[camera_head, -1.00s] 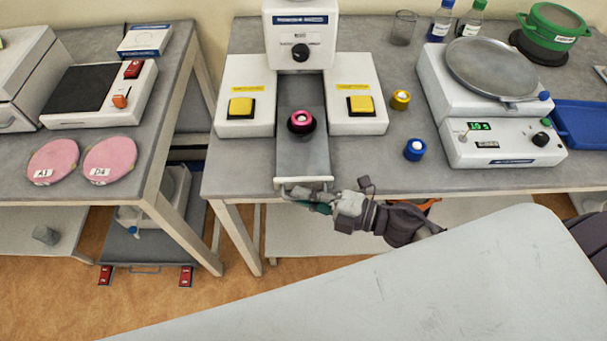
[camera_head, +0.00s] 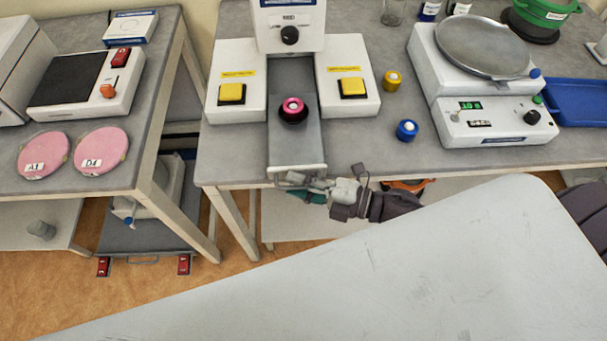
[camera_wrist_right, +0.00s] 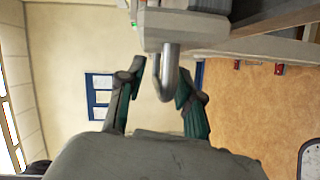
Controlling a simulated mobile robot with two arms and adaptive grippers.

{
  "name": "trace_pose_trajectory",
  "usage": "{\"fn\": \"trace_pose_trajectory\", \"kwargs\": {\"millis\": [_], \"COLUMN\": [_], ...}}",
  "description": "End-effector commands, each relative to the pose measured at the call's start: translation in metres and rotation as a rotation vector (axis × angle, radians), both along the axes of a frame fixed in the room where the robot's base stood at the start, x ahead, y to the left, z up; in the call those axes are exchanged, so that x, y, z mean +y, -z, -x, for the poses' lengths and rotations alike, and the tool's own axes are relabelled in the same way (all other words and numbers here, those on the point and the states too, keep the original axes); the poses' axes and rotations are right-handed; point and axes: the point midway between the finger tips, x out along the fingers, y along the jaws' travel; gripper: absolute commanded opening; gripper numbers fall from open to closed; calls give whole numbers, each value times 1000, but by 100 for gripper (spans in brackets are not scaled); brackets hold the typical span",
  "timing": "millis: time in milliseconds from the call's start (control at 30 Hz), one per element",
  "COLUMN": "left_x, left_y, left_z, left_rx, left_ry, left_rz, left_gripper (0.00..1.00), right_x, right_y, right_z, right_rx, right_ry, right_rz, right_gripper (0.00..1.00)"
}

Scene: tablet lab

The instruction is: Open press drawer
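The press drawer (camera_head: 297,147) is a grey slide standing well out of the white press (camera_head: 290,20). A pink-topped round piece (camera_head: 293,107) sits on it. A metal bar handle (camera_head: 287,182) is on its front. In the right wrist view the bent handle (camera_wrist_right: 166,80) lies between the fingers of my right gripper (camera_wrist_right: 160,75). The fingers are apart, with a gap on the handle's left side; contact on its right side is unclear. In the head view my right gripper (camera_head: 304,186) is at the drawer's front, coming from the right. My left gripper is not in view.
Yellow-button blocks (camera_head: 232,93) (camera_head: 353,87) flank the drawer. Yellow (camera_head: 392,80) and blue (camera_head: 407,130) small round pieces stand right of it, then a scale (camera_head: 490,120). A side table (camera_head: 120,165) with pink discs is left. A light surface (camera_head: 380,270) fills the foreground.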

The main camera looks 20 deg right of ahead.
Motion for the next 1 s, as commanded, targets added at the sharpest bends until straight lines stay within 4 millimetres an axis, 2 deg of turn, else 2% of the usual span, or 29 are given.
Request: {"fn": "trace_pose_trajectory", "kwargs": {"millis": [267,700,833,1000], "left_x": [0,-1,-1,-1], "left_y": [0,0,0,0], "left_z": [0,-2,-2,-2], "left_rx": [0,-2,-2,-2], "left_ry": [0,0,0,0], "left_rz": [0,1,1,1], "left_gripper": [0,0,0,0], "right_x": [-8,-76,-88,-95], "right_y": [0,-7,-9,-10], "right_z": [7,61,70,74], "right_rx": [3,5,2,0], "right_ry": [1,0,1,0], "right_rz": [1,1,1,0], "right_gripper": [35,35,35,35]}}
